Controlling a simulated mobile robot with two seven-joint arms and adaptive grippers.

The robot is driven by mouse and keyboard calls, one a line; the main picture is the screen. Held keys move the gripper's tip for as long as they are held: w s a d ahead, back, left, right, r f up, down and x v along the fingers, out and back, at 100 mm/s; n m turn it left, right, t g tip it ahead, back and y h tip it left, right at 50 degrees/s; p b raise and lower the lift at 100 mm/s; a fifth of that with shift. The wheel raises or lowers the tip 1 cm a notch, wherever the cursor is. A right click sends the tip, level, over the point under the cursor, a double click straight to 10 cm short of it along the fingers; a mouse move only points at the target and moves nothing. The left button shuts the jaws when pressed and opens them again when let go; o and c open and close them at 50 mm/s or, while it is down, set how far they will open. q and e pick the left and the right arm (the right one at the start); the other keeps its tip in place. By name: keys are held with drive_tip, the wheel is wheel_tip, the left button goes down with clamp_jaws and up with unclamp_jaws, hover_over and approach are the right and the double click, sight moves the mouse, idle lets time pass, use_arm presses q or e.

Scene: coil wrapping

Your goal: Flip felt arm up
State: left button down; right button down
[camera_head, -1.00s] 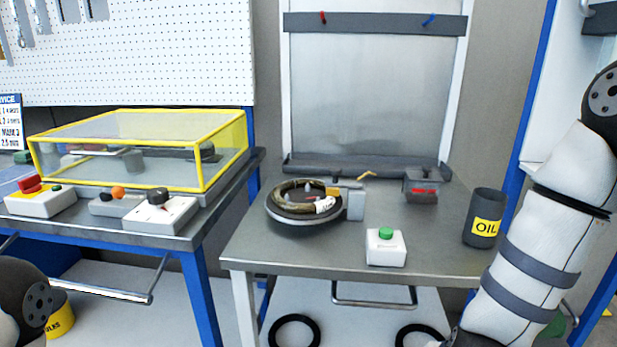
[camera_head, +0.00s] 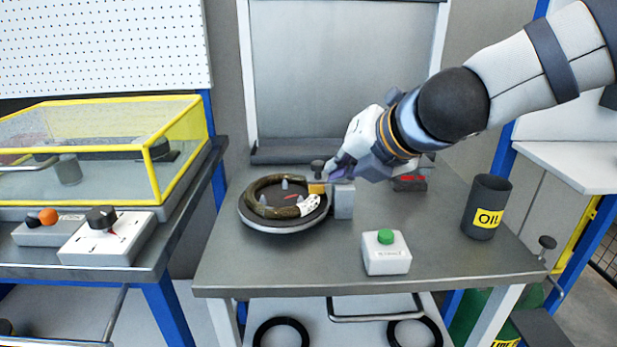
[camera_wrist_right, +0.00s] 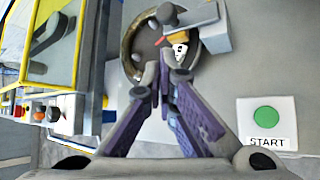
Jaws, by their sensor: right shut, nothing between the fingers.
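The felt arm (camera_head: 317,188) shows as a yellowish block with a dark knob (camera_head: 317,166), beside a grey post (camera_head: 343,200) at the turntable's right edge. In the right wrist view, the grey arm (camera_wrist_right: 200,22) and its knob (camera_wrist_right: 168,13) lie at the top, over the ring. A dark coil (camera_head: 265,198) with a white tag lies on the round turntable (camera_head: 272,225). My right gripper (camera_head: 334,172) is shut and empty, just right of the knob and above the post; I cannot tell if it touches. Its purple-padded fingers (camera_wrist_right: 160,80) also show in the right wrist view. My left gripper is out of view.
A white START box with a green button (camera_head: 386,252) stands in front of the post. A dark OIL can (camera_head: 486,205) stands at the right. A yellow-framed clear cover (camera_head: 152,165) is on the left bench. The table (camera_head: 260,268) is bare at its front left.

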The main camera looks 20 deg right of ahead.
drive_tip(key=x, duration=1)
drive_tip(key=shift+w, duration=0.1)
